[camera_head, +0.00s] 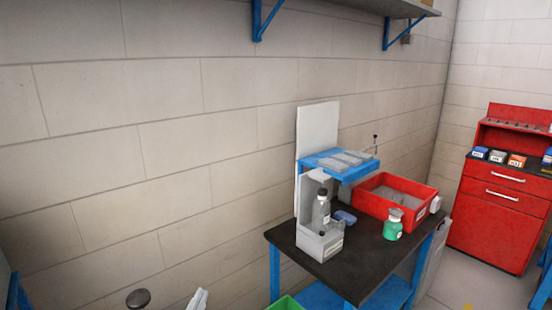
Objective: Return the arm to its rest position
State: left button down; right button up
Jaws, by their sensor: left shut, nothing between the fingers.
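My left gripper (199,298) shows only as a small pale tip at the bottom edge of the head view, left of the table. It is shut and empty, in front of the block wall and apart from the table. The rest of the left arm is mostly below the picture. My right gripper is not in view.
A black-topped table (348,281) with blue legs stands right of the gripper. It bears a grey fixture with a dark bottle (321,209), a green bottle (393,224) and a red bin (417,217). A green bin (286,303) shows below. A red cabinet (495,215) stands far right.

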pick_arm(q)
jog(key=s+a+f+n+g, duration=0.1)
jog(key=s+f+g, duration=0.35)
jog(key=s, duration=0.35)
jog(key=s+f+n+g, duration=0.2)
jog(key=s+f+g, duration=0.25)
jog(key=s, duration=0.35)
jog(key=s+a+f+n+g, duration=0.1)
jog(key=s+f+g, duration=0.2)
jog(key=s+f, duration=0.4)
notch_tip(320, 180, down, 33)
jog(key=s+g+b, duration=0.2)
jog(key=s+b, duration=0.1)
jog(key=b, duration=1)
jog(key=s+a+f+b, duration=0.1)
jog(key=s+f+b, duration=0.4)
jog(key=f, duration=0.7)
jog(key=s+a+f+b, duration=0.1)
jog(key=s+f+b, duration=0.5)
jog(key=s+f, duration=0.3)
notch_tip(320, 180, down, 4)
jog(key=shift+s+a+r+g, duration=0.25)
jog(key=shift+s+a+g, duration=0.05)
jog(key=shift+s+g, duration=0.1)
